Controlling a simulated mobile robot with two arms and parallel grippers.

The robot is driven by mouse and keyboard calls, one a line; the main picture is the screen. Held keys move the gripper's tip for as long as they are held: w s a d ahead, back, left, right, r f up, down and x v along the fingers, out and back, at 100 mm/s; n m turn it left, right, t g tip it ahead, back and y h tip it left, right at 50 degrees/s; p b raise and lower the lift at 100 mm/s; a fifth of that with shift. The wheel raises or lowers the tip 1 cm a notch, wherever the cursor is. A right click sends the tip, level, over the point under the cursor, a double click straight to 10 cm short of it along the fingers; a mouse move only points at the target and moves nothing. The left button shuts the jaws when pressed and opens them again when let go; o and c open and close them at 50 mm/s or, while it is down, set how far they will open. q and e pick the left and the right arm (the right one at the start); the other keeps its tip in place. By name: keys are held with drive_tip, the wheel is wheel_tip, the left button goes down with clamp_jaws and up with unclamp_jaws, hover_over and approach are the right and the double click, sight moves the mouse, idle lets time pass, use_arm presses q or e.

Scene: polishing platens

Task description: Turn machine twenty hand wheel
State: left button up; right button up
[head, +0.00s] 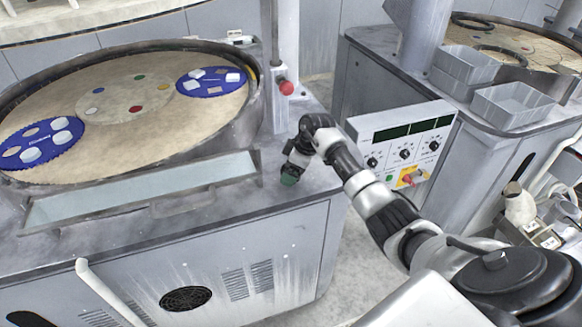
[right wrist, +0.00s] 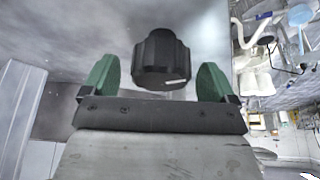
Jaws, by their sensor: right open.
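A black ribbed knob with a white mark, which I take to be the hand wheel (right wrist: 161,60), shows in the right wrist view against a grey surface. My right gripper (right wrist: 155,83) is open, with one green fingertip on each side of the knob. A gap shows on both sides, so the fingers do not appear to touch it. In the head view my right gripper (head: 289,177) points down at the front right corner of the left machine's grey top (head: 262,190). The knob is hidden there behind my gripper. My left gripper is not in view.
The left machine has a round platen (head: 110,130) with blue carriers (head: 210,82) and a trough (head: 140,190) in front. A post with a red button (head: 286,87) stands behind my gripper. A control panel (head: 405,140) and grey bins (head: 512,105) are to the right.

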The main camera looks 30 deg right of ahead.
drive_tip(key=shift+a+f, duration=0.1)
drive_tip(key=shift+f, duration=0.15)
drive_tip(key=shift+c, duration=2)
drive_tip(key=c, duration=0.5)
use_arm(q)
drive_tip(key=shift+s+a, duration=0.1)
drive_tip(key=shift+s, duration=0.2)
